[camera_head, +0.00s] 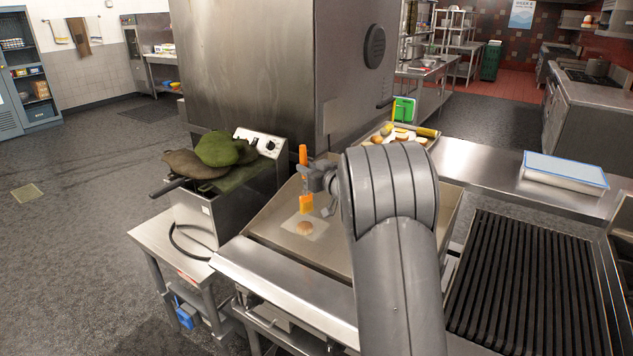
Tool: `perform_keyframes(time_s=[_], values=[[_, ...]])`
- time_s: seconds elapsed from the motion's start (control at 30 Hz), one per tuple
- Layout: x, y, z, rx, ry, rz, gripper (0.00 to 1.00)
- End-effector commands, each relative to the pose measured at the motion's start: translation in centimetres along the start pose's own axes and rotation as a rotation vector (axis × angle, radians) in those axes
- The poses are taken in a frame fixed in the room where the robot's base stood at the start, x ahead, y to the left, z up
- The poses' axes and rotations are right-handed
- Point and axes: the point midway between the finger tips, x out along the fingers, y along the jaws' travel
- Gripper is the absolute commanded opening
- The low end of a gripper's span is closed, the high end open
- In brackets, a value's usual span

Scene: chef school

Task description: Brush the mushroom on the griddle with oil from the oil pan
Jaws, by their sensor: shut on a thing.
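A brush with an orange handle (303,155) and orange bristles (306,203) is held upright, bristles down. My gripper (308,180) is shut on the brush, above the griddle (265,222). A small brown mushroom (304,228) sits on a paler square patch of the griddle. The bristles are just above the mushroom in the picture; I cannot tell whether they touch it. My arm hides the right part of the griddle. I cannot make out an oil pan for sure.
A fryer (215,205) with green and brown cloth-like items (220,150) stands left of the griddle. A food tray (432,142) lies behind my arm. A blue-topped pan (565,168) sits on the right counter, behind a ribbed grill (530,285). A tall steel cabinet (245,70) rises behind.

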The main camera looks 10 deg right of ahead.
Motion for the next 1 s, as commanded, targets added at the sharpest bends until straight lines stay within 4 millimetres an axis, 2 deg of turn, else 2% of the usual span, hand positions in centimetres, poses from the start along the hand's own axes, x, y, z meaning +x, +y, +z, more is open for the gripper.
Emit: perform_keyframes(time_s=[0.1,0.33,0.8,1.0], values=[[1.2,0.9,-0.1,0.0,0.043,-0.016,0.0],[1.8,1.2,0.3,0.001,0.069,-0.026,0.0],[2.1,1.2,4.8,0.001,0.068,-0.026,0.0],[2.1,1.2,5.7,0.001,0.069,-0.025,0.0]])
